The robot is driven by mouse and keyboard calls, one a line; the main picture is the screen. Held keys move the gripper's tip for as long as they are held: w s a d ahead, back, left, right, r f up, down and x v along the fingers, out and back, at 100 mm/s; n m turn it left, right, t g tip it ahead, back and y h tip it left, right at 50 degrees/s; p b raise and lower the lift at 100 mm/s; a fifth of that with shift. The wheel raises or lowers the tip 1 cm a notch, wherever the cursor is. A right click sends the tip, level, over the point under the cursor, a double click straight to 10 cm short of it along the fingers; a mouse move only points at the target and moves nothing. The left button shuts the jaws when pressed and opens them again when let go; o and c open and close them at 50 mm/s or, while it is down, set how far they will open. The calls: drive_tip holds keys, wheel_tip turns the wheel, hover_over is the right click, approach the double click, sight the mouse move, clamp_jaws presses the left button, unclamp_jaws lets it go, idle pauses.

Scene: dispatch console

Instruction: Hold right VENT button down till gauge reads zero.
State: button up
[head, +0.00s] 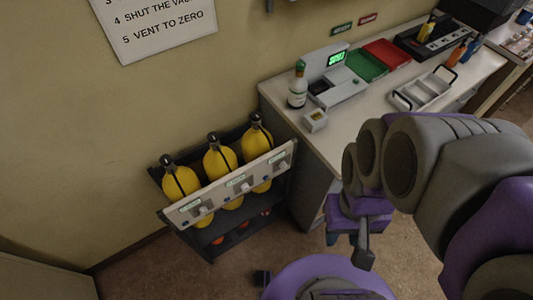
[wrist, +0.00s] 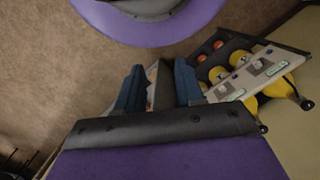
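A dark rack (head: 207,246) holds three yellow cylinders (head: 219,162) with black tops. A pale slanted panel (head: 229,187) on its front carries several knobs and small green labels. The panel also shows at the right of the wrist view (wrist: 246,82). Its lettering is too small to read, so I cannot make out a VENT button or a gauge needle there. My gripper (wrist: 158,70) has its two blue fingers apart, pointing down. It hangs right of the rack, in front of the desk, clear of the panel.
The desk (head: 294,112) holds a console with a green display (head: 336,59), a bottle (head: 298,88), a green tray (head: 366,66), a red tray (head: 387,53) and a handled metal tray (head: 424,92). A wall notice (head: 160,27) reads "5 VENT TO ZERO". Brown floor is clear before the rack.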

clamp_jaws()
idle(1.2)
